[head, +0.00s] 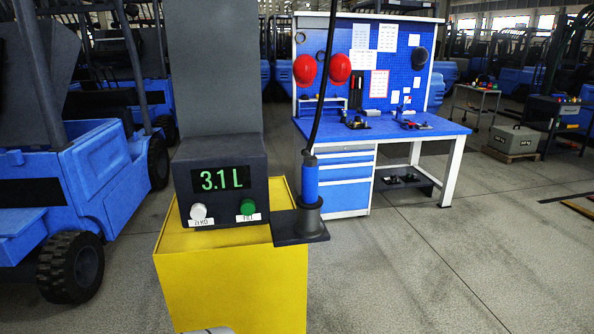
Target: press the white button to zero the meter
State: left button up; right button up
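The meter (222,180) is a dark box on a yellow pedestal (230,280), and its display shows 3.1 L in green digits. The white button (198,212) is on the lower left of its front, above a label that reads ZERO. A green button (247,207) is on the lower right, above a label too small to read surely. Nothing touches either button. No gripper can be made out; only a small pale sliver shows at the bottom edge, too little to identify.
A blue-handled nozzle (311,180) with a black hose stands in a holder (300,228) at the meter's right. A blue forklift (75,180) is close on the left. A blue workbench (385,128) stands behind. The floor at right front is clear.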

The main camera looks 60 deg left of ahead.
aim_at(198, 213)
jog(key=u, duration=2.4)
